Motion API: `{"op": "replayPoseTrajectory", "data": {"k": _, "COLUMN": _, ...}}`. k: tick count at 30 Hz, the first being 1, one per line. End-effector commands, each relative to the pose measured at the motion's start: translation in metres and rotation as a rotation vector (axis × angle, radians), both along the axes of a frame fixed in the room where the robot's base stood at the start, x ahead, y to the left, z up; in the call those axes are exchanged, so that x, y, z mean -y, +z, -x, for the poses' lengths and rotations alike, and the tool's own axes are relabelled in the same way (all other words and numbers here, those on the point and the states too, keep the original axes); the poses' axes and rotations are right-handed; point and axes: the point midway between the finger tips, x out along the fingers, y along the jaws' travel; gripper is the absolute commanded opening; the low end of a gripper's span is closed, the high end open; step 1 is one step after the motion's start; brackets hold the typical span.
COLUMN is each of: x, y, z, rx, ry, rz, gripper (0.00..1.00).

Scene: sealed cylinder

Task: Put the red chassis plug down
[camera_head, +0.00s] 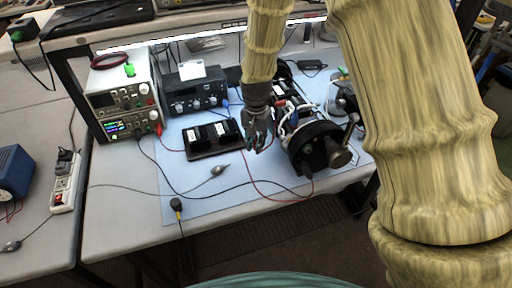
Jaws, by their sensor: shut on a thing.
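My gripper (257,146) points down over the blue mat, just left of the black cylinder, with its fingers close together. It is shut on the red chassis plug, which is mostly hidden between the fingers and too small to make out. A thin red lead (252,181) runs below the gripper and curves right, toward the front of the cylinder. The opened black cylinder (318,147) lies on the mat with wires and parts exposed and a round end facing me.
A black tray with modules (212,137) lies left of my gripper. A power supply (124,101) and a dark instrument (195,92) stand behind. A black lead with a grey clip (219,169) crosses the mat (200,201). The mat's front left is mostly clear.

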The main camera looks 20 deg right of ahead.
Motion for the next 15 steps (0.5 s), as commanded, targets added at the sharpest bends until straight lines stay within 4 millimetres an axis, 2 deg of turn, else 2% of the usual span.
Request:
{"op": "replayPoseTrajectory", "data": {"k": 5, "x": 0.000, "y": -0.006, "z": 0.000, "rx": -0.002, "ry": 0.001, "rz": -0.001, "gripper": 0.00}}
{"op": "replayPoseTrajectory", "data": {"k": 15, "x": 0.000, "y": -0.033, "z": 0.000, "rx": -0.001, "ry": 0.002, "rz": 0.000, "gripper": 0.00}}
